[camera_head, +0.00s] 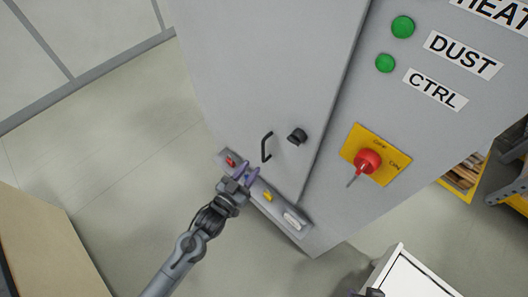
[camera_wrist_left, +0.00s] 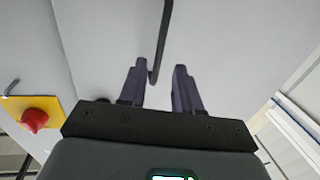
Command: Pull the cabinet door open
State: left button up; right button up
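The grey cabinet door (camera_head: 265,65) looks shut, its right edge in line with the control panel. A black bar handle (camera_head: 267,146) stands on its lower part, with a black knob (camera_head: 297,136) to its right. My left gripper (camera_head: 248,174) is just below and left of the handle in the head view. In the left wrist view its two purple fingers (camera_wrist_left: 161,85) are spread apart. The end of the handle (camera_wrist_left: 165,35) shows between them, closer to the left finger; contact cannot be told. A small dark part, perhaps my right gripper (camera_head: 370,292), shows at the bottom edge.
A panel with green buttons (camera_head: 402,27) and a red switch (camera_head: 367,161) on a yellow plate is right of the door. A ledge with small coloured parts (camera_head: 267,196) runs below the door. A white cabinet (camera_head: 405,277) stands lower right. Open floor (camera_head: 110,150) lies left.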

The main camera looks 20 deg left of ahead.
aim_at(263, 160)
pick_arm(q)
jog(key=w, duration=0.2)
jog(key=w+d, duration=0.1)
jog(key=w, duration=0.5)
jog(key=shift+w+d+p, duration=0.2)
jog(key=shift+d+p, duration=0.15)
jog(key=shift+p, duration=0.05)
jog(key=shift+c, duration=0.3)
grip_shut()
